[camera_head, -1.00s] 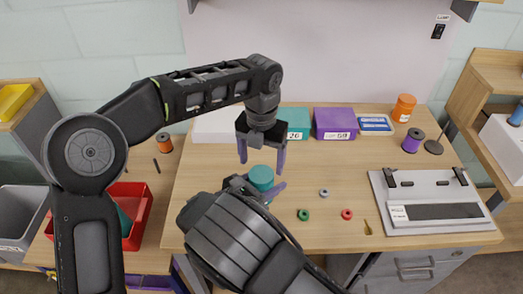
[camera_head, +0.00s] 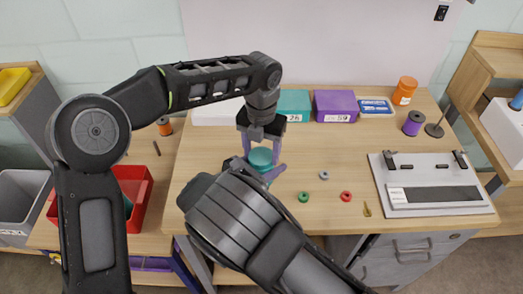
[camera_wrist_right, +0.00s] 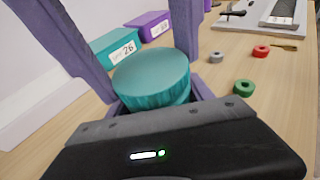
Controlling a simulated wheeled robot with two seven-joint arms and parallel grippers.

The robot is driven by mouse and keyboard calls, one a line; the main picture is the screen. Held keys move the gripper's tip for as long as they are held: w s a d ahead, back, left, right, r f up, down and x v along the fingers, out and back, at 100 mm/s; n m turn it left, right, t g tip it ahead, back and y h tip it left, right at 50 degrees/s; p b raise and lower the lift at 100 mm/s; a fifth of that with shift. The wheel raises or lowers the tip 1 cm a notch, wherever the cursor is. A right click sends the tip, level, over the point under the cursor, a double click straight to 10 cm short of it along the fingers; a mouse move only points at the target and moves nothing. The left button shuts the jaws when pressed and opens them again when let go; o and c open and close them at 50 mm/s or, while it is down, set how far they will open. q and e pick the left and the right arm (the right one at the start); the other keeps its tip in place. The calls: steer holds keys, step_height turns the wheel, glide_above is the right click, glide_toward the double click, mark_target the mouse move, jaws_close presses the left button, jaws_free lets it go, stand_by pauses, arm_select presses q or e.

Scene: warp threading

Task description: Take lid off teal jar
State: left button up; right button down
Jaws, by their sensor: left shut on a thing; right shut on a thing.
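The teal jar (camera_wrist_right: 150,104) stands on the wooden table, mostly hidden behind my grippers. Its round teal lid (camera_head: 261,159) is on top; the lid also shows in the right wrist view (camera_wrist_right: 152,74). My left gripper (camera_head: 263,152) points down from above, with its purple fingers shut on opposite sides of the lid. My right gripper (camera_head: 262,176) comes in low from the front and is shut on the jar body below the lid. Its forearm hides the lower part of the jar.
A teal box (camera_head: 294,106), a purple box (camera_head: 335,106) and an orange bottle (camera_head: 404,91) stand along the back. Green (camera_head: 303,197), red (camera_head: 346,197) and grey (camera_head: 324,175) rings lie to the right. A grey-white frame (camera_head: 430,184) lies farther right.

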arm_select(q)
steer(key=c, duration=0.8)
steer(key=n, duration=0.3)
steer(key=shift+d+n, duration=0.1)
steer(key=shift+n, duration=0.2)
steer(key=o, duration=1.4)
steer(key=shift+c, duration=0.2)
steer(key=shift+o, duration=1.1)
steer(key=shift+r, duration=2.3)
